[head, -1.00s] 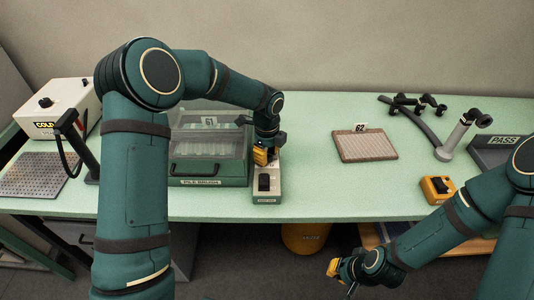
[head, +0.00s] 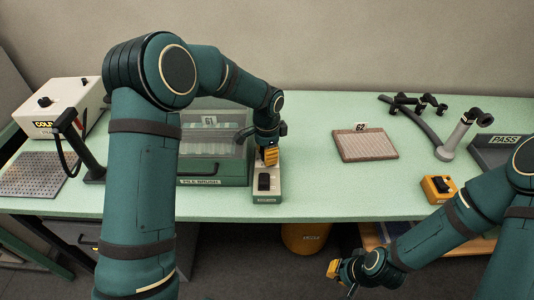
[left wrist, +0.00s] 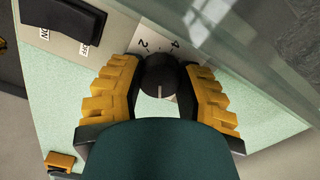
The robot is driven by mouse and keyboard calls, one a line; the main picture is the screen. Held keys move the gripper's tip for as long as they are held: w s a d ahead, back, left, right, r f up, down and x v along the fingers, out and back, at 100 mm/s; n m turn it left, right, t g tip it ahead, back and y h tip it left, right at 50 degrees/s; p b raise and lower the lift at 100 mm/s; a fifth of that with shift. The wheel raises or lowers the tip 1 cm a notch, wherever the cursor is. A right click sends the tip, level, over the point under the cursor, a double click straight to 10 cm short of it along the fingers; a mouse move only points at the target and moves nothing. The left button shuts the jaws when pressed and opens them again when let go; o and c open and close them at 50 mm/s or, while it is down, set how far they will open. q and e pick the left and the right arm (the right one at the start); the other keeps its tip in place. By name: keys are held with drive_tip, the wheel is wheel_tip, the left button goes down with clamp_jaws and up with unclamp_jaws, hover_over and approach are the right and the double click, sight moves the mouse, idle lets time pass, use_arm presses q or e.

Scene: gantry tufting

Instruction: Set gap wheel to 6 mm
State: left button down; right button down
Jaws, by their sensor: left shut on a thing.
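The gap wheel, a black round knob (left wrist: 160,72) with a pale pointer line, sits between the yellow fingers of my left gripper (left wrist: 158,92) in the left wrist view. The gripper is shut on it. The pale plate (left wrist: 150,35) behind it shows the numbers 2 and 4; other marks are hidden. The pointer line faces the bottom of that picture. In the head view my left gripper (head: 270,156) is over the back of the small switch unit (head: 267,197) and hides the wheel. My right gripper (head: 340,268) is low in front of the bench, its jaws unclear.
A clear-lidded case (head: 213,170) labelled 61 stands close left of the switch unit. A ribbed tan pad (head: 366,146) labelled 62, a yellow box (head: 438,188) and a grey stand (head: 460,135) are to the right. Green bench top (head: 330,195) is free between.

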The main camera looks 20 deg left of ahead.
use_arm(q)
drive_tip(key=n, duration=0.4)
drive_tip(key=shift+s+n, duration=0.1)
drive_tip(key=shift+n, duration=0.2)
drive_tip(key=n, duration=0.4)
drive_tip(key=shift+f+n, duration=0.1)
drive_tip(key=shift+n, duration=0.2)
drive_tip(key=n, duration=0.4)
drive_tip(key=shift+p, duration=0.4)
drive_tip(key=shift+s+n+p, duration=0.1)
drive_tip(key=shift+n+p, duration=0.35)
drive_tip(key=shift+n, duration=1.85)
drive_tip(key=shift+d, duration=0.1)
drive_tip(key=c, duration=0.8)
unclamp_jaws()
